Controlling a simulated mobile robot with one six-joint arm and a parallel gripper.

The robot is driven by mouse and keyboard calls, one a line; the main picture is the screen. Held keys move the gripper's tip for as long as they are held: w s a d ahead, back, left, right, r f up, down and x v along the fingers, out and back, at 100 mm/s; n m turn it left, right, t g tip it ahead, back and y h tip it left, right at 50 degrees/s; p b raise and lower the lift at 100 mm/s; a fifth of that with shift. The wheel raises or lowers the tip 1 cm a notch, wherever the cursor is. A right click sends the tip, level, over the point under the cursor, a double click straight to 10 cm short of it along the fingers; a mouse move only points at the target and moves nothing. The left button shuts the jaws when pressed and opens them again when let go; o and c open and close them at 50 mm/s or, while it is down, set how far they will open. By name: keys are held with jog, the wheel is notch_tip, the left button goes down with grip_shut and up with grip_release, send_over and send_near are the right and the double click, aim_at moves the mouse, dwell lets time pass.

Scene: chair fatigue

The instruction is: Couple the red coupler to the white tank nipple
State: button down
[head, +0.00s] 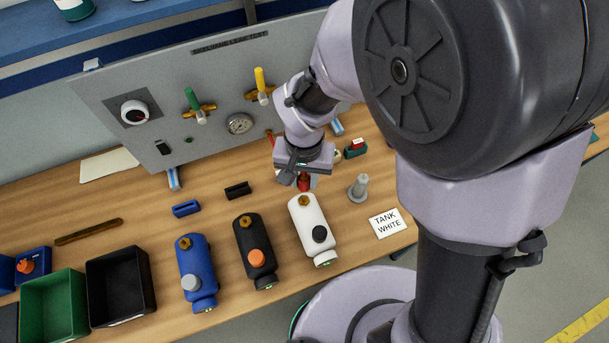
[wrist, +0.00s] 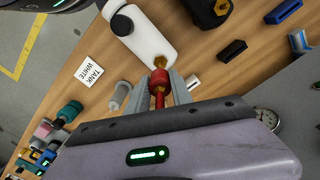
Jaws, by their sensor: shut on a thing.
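The white tank (head: 311,226) lies on the bench with a black cap and a brass nipple (head: 303,200) at its far end. My gripper (head: 304,182) is shut on the red coupler (head: 304,181), just beyond the nipple. In the wrist view the red coupler (wrist: 159,82) sits between the fingers, its front in line with the brass nipple (wrist: 160,62) of the white tank (wrist: 148,38). The two look very close; I cannot tell whether they touch.
A black tank (head: 256,252) and a blue tank (head: 195,272) lie left of the white one. A grey stepped peg (head: 358,188) and a TANK WHITE card (head: 387,222) are to its right. A panel with valves (head: 215,85) stands behind. Bins (head: 120,286) are at left.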

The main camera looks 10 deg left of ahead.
aim_at(304, 196)
jog(key=shift+f+b, duration=1.4)
jog(key=shift+f, duration=0.6)
jog(key=shift+f+b, duration=1.5)
jog(key=shift+b, duration=0.25)
jog(key=c, duration=1.1)
grip_release()
jog(key=shift+o, duration=0.2)
notch_tip(304, 196, up, 18)
jog(key=p, duration=0.5)
jog(key=shift+f, duration=0.2)
